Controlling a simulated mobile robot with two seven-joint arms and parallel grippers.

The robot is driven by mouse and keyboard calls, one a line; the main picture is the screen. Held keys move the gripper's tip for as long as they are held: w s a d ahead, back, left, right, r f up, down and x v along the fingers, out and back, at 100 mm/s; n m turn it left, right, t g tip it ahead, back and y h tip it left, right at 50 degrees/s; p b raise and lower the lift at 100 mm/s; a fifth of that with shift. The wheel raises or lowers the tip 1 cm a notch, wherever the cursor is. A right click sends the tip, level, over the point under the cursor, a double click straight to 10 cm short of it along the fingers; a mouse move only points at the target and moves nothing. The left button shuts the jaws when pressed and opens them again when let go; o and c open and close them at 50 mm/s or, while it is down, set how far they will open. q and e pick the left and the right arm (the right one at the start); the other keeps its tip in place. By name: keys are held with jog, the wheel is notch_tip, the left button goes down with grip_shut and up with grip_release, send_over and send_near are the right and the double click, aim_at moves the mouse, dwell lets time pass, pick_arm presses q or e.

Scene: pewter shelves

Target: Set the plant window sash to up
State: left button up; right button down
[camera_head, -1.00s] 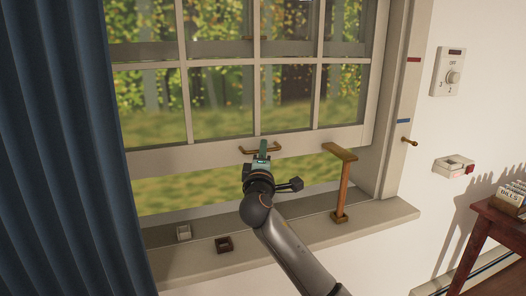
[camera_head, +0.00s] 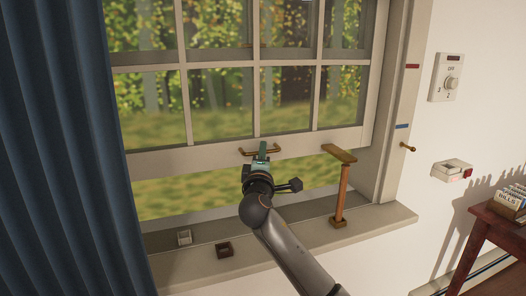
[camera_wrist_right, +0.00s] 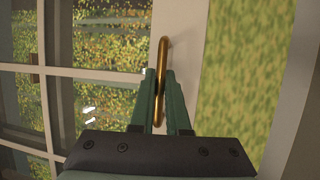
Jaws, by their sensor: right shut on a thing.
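The window sash (camera_head: 190,159) is a pale framed pane grid, partly raised, with an open gap between its bottom rail and the sill (camera_head: 290,229). A brass bar handle (camera_head: 246,152) sits on the bottom rail. My right gripper (camera_head: 263,148) is shut on this handle. In the right wrist view the green fingers (camera_wrist_right: 160,88) stand on both sides of the brass handle (camera_wrist_right: 163,55). My left gripper is not in view.
A wooden prop (camera_head: 342,190) with a flat top stands on the sill, right of my arm. A blue curtain (camera_head: 60,150) hangs left. A brass peg (camera_head: 408,148) projects from the right frame.

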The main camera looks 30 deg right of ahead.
notch_tip(320, 180, up, 10)
jog(key=p, duration=0.6)
jog(key=shift+r, duration=0.25)
jog(key=shift+r+p, duration=0.1)
jog(key=shift+p, duration=0.3)
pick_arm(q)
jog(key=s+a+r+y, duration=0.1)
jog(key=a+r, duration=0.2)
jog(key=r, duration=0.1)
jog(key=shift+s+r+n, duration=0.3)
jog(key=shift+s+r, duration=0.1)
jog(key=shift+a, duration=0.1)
pick_arm(e)
jog(key=shift+f, duration=0.2)
jog(key=c, duration=0.9)
grip_release()
pick_arm(q)
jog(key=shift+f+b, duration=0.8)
jog(key=shift+b, duration=0.1)
pick_arm(e)
jog(key=v, duration=1.2)
jog(key=shift+s+a+f, duration=0.15)
jog(key=shift+s+f, duration=0.05)
jog(key=shift+f, duration=0.05)
